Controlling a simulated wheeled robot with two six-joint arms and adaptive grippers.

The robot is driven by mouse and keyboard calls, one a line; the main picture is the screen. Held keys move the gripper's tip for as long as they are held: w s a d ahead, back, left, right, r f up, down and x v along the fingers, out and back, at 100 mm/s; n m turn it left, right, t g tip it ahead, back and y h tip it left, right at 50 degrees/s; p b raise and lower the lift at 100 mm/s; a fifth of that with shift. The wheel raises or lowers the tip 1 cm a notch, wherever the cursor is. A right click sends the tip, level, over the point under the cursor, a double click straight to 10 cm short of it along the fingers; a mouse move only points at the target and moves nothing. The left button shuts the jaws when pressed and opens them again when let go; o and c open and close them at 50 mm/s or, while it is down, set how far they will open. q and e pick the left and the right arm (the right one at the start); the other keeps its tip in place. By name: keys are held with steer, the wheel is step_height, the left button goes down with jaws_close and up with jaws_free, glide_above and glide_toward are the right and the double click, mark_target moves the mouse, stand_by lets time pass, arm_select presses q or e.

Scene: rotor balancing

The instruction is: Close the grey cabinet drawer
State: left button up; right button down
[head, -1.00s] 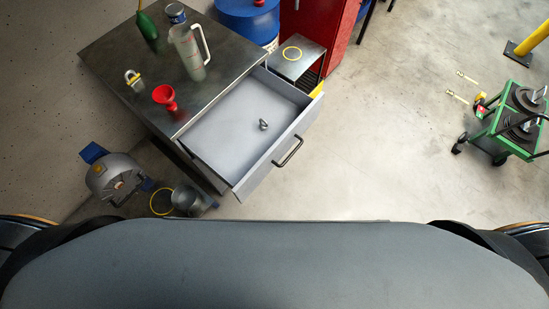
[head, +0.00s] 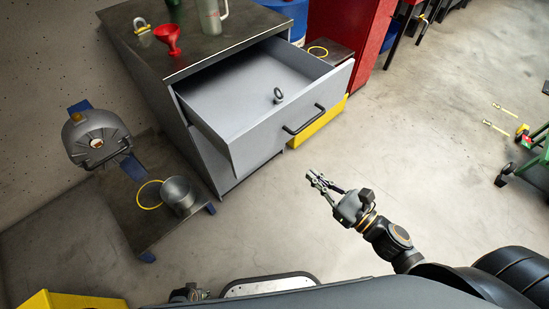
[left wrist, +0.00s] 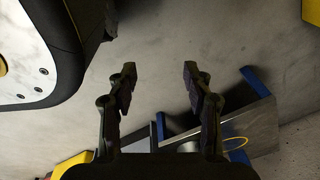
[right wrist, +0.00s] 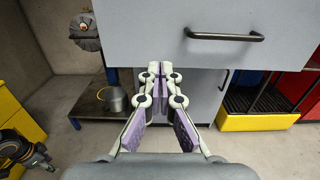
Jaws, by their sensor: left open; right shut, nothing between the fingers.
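The grey cabinet drawer (head: 262,140) stands pulled well open from the grey cabinet (head: 160,80), with a dark bar handle (head: 304,119) on its front. A small metal eye ring (head: 278,95) lies inside it. My right gripper (head: 318,182) is shut and empty, in front of and below the drawer front, apart from it. In the right wrist view the drawer front (right wrist: 150,40) and its handle (right wrist: 225,37) fill the top, beyond the fingertips (right wrist: 160,70). My left gripper (left wrist: 158,72) is open and empty, over bare floor, with its fingers apart.
A low bench with a metal pot (head: 178,194) is left of the cabinet. A yellow bin (head: 318,122) stands right of the drawer. The floor in front is clear.

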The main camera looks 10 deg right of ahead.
mark_target(270, 139)
arm_select(q)
steer(key=s+p, duration=0.2)
steer(key=s, duration=0.2)
steer(key=shift+s, duration=0.2)
arm_select(e)
steer(key=x, duration=1.4)
steer(key=shift+w+f, duration=0.1)
arm_select(q)
steer(key=shift+p, duration=0.3)
arm_select(e)
steer(key=shift+w, duration=0.1)
